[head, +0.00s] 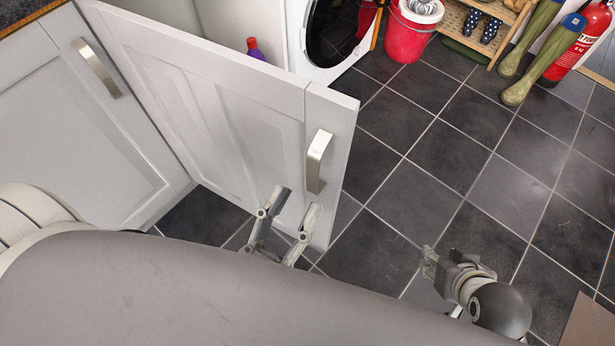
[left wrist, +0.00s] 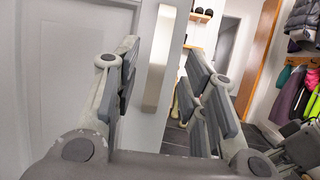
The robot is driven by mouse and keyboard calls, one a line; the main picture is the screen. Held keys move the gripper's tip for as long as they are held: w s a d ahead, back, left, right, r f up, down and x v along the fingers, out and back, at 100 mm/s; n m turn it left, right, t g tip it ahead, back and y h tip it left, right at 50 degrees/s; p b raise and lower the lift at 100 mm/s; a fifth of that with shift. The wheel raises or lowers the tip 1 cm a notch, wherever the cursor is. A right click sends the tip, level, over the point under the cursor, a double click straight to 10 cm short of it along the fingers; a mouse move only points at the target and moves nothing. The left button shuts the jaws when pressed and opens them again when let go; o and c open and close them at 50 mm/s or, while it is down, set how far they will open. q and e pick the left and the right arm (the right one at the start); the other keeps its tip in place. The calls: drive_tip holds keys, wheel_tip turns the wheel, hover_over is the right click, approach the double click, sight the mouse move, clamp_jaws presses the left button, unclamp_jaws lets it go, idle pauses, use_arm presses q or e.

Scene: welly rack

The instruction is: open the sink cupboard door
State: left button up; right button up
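The white panelled cupboard door (head: 215,110) stands swung well out from the cupboard front, with the inside partly visible behind it. Its metal bar handle (head: 318,162) is near the free edge. My left gripper (head: 298,202) is open and empty, just below the handle in the head view and close to the door's face. In the left wrist view the handle (left wrist: 161,58) shows beyond and between the spread fingers; I see no grip on it. My right gripper (head: 436,264) is over the floor at right, away from the door; its finger opening is unclear.
A closed neighbouring cupboard door (head: 65,120) is at left. Behind the open door are a purple bottle (head: 254,48) and a washing machine (head: 335,40). A red bucket (head: 408,35), boots (head: 535,60) and a fire extinguisher (head: 580,45) stand at the back. The tiled floor at centre right is clear.

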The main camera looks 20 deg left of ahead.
use_arm(q)
drive_tip(key=v, duration=0.5)
drive_tip(key=shift+s+a+f, duration=0.1)
drive_tip(key=shift+s+f, duration=0.05)
drive_tip(key=shift+s, duration=0.15)
